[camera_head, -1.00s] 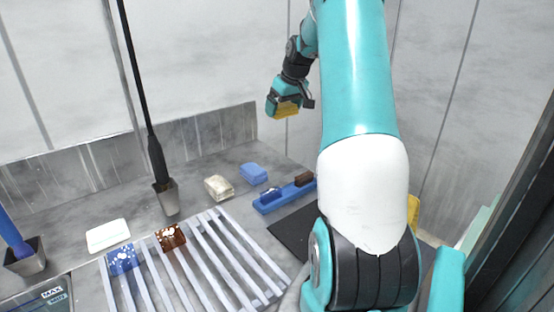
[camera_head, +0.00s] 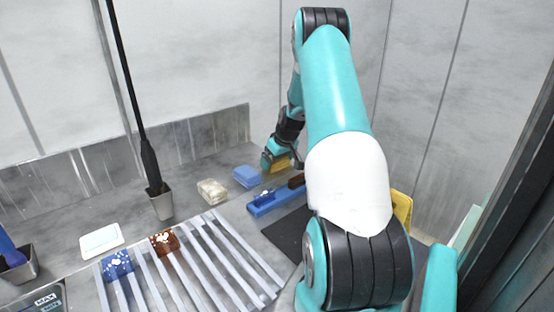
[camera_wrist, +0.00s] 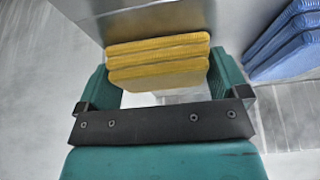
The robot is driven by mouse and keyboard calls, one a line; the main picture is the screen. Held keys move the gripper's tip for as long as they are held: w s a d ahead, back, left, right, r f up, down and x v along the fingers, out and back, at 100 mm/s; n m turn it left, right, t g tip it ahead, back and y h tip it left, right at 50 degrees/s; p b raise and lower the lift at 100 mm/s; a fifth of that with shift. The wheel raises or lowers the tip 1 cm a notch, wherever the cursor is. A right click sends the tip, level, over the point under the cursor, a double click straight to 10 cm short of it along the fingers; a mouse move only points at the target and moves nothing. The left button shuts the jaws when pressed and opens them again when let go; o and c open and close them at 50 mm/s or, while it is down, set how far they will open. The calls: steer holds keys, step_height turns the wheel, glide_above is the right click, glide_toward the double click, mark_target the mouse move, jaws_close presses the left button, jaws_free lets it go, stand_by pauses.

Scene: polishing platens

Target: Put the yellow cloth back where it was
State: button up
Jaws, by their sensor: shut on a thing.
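The yellow cloth (camera_head: 280,166) is a folded, layered pad held in my gripper (camera_head: 278,162), just behind the blue holder. In the wrist view the yellow cloth (camera_wrist: 160,62) lies between the two teal fingers of my gripper (camera_wrist: 160,85), which is shut on it. A folded blue cloth (camera_head: 246,176) sits on the counter to the left of my gripper, and it shows at the right of the wrist view (camera_wrist: 290,45). A folded cream cloth (camera_head: 212,191) lies farther left. Whether the yellow cloth touches the counter cannot be told.
A blue holder (camera_head: 268,204) with a brown block (camera_head: 296,181) lies in front of my gripper. A dark mat (camera_head: 288,236) and a slatted rack (camera_head: 200,262) are nearer. A metal cup (camera_head: 160,204) with a tall black handle stands left. A yellow object (camera_head: 402,208) shows right of my arm.

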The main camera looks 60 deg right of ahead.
steer(key=o, duration=0.7)
steer(key=v, duration=1.2)
steer(key=shift+b, duration=0.4)
steer(key=w+a+r+n+y, duration=0.1)
steer(key=w+a+r+n, duration=0.1)
steer(key=a, duration=0.9)
steer(key=w+a+r+n+y, duration=0.1)
steer(key=a+r, duration=0.1)
steer(key=a, duration=0.9)
steer(key=w+a+r+n+y, duration=0.1)
steer(key=w+a+r+n, duration=0.1)
steer(key=a, duration=0.8)
steer(key=s+a+r+n+g+y, duration=0.1)
steer(key=s+a+n+g, duration=0.3)
steer(key=s+a, duration=1.6)
steer(key=shift+a+n+y, duration=0.7)
steer(key=shift+a+n, duration=0.1)
